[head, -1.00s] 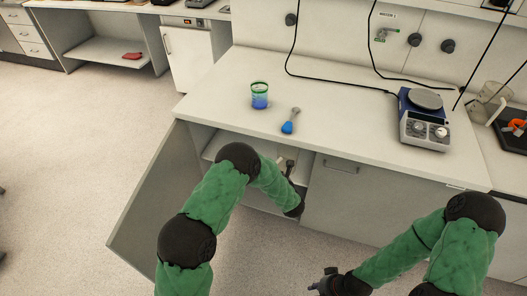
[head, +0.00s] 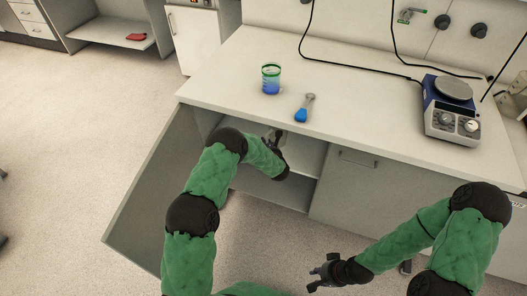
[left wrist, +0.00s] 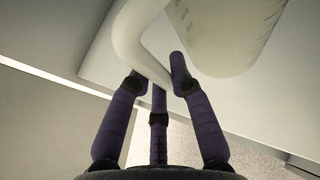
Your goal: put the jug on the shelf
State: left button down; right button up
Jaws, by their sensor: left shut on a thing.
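The jug (left wrist: 222,32) is pale and translucent with graduation marks. Its thick curved handle (left wrist: 127,38) lies between the fingers of my left gripper (left wrist: 158,72), which is shut on it. In the head view my left gripper (head: 274,138) is at the open cabinet below the counter's front edge, and the jug is mostly hidden there. The pale shelf (head: 304,155) shows inside the cabinet, to the right of my left gripper. My right gripper (head: 317,272) is empty, low in front of the closed cabinet front, with its fingers apart.
The open cabinet door (head: 150,195) stands out to the left of my left arm. On the counter (head: 350,110) are a beaker with blue liquid (head: 270,80), a blue-ended tool (head: 304,108) and a hotplate stirrer (head: 451,110).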

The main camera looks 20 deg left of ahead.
pick_arm(q)
jog(key=shift+w+a+f+b, duration=0.2)
jog(key=shift+w+a+f, duration=0.2)
jog(key=shift+f, duration=0.15)
jog(key=shift+w+a+f+b, duration=0.2)
jog(key=shift+w+a+f, duration=0.15)
jog(key=shift+f, duration=0.2)
notch_tip(320, 180, down, 4)
jog(key=shift+w+a+r+b, duration=0.1)
jog(key=shift+r+b, duration=0.1)
jog(key=shift+b, duration=0.9)
jog(key=shift+r, duration=0.15)
jog(key=c, duration=1.1)
grip_release()
